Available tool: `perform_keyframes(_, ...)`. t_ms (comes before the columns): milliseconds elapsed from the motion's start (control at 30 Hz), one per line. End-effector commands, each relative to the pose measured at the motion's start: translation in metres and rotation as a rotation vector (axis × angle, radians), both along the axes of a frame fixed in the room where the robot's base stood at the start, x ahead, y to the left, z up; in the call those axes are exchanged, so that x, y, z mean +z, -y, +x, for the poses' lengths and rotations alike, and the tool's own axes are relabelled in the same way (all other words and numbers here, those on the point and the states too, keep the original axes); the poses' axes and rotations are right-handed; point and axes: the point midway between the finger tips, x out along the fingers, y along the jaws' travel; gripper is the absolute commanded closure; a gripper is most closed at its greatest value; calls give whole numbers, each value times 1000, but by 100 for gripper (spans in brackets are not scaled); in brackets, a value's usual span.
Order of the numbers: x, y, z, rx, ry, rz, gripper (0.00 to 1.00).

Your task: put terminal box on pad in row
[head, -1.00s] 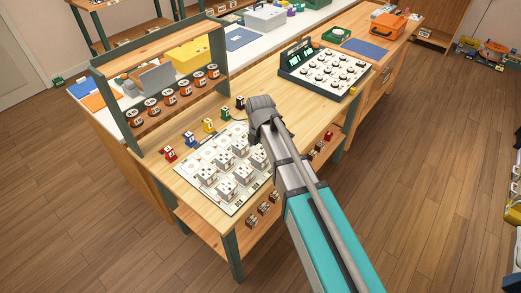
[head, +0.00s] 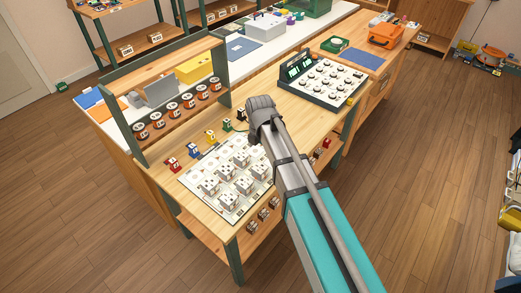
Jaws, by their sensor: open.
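Several white terminal boxes (head: 225,171) stand in rows on a pale printed sheet (head: 222,210) on the wooden bench. I cannot tell which printed spot is the pad. My gripper (head: 256,108) is over the bench, just behind and right of the boxes, with its fingers hard to make out. It shows nothing held. My arm hides the right part of the sheet and anything under it.
Small red, blue, yellow, green and black blocks (head: 211,136) line the sheet's back edge. A control panel (head: 323,79) sits at the bench's right. Bare bench lies left of the panel.

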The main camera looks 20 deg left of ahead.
Motion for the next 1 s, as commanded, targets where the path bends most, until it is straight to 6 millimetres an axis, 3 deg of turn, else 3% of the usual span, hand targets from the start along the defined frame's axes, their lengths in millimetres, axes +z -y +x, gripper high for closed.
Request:
perform_keyframes(833, 0, 1, 0, -3, 0, 0, 0)
perform_keyframes(1000, 0, 11, 1, -61, 0, 0, 0)
